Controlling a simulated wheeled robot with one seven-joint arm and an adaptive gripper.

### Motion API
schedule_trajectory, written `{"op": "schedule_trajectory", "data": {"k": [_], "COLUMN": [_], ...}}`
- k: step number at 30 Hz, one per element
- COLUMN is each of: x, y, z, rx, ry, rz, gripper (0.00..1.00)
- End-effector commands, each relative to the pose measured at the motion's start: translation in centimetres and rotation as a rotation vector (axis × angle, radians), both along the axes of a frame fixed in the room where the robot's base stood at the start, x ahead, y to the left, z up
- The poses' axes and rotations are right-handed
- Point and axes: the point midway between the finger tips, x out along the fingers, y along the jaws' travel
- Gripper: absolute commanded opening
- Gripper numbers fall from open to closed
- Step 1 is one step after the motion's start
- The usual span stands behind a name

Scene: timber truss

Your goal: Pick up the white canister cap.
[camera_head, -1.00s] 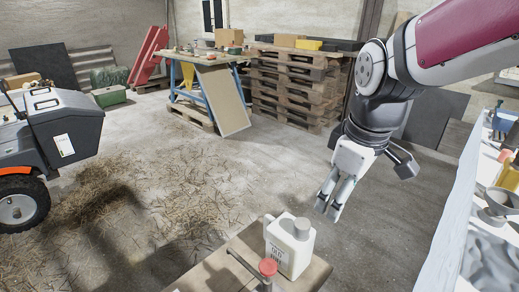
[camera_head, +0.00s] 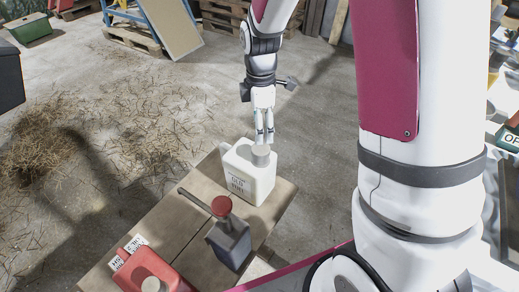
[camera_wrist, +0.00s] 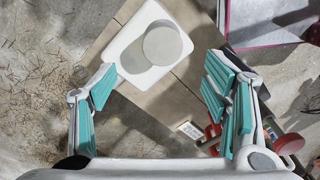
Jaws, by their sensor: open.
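The white canister (camera_head: 248,178) stands upright at the far end of a wooden bench, with dark lettering on its side. Its round greyish-white cap (camera_head: 261,154) is on top. My gripper (camera_head: 264,138) is pointing down just above the cap in the head view. In the wrist view the canister (camera_wrist: 140,72) is seen from above, with the cap (camera_wrist: 162,44) ahead of the open, teal-padded fingers of my gripper (camera_wrist: 165,95). Nothing is between the fingers, and I see no contact with the cap.
On the wooden bench (camera_head: 176,222), a dark container with a red cap (camera_head: 222,206) stands close to the canister, and a red canister (camera_head: 150,268) stands at the near end. Straw lies on the open floor (camera_head: 105,150) to the left.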

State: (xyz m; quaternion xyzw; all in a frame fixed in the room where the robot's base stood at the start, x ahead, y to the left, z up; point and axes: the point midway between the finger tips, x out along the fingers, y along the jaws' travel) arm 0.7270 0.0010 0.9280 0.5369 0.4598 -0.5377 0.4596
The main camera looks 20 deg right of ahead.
Motion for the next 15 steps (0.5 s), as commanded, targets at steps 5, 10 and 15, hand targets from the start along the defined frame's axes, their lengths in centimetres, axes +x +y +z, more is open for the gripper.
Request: {"op": "schedule_trajectory", "data": {"k": [5, 10, 15], "x": [-0.1, -0.1, -0.4], "y": [0.0, 0.0, 0.1], "z": [-2.5, -3.4, -5.7], "rx": [0.000, 0.000, 0.000], "ry": [0.002, 0.002, 0.004], "rz": [-0.001, -0.001, -0.001], "gripper": [0.69, 0.69, 0.69]}}
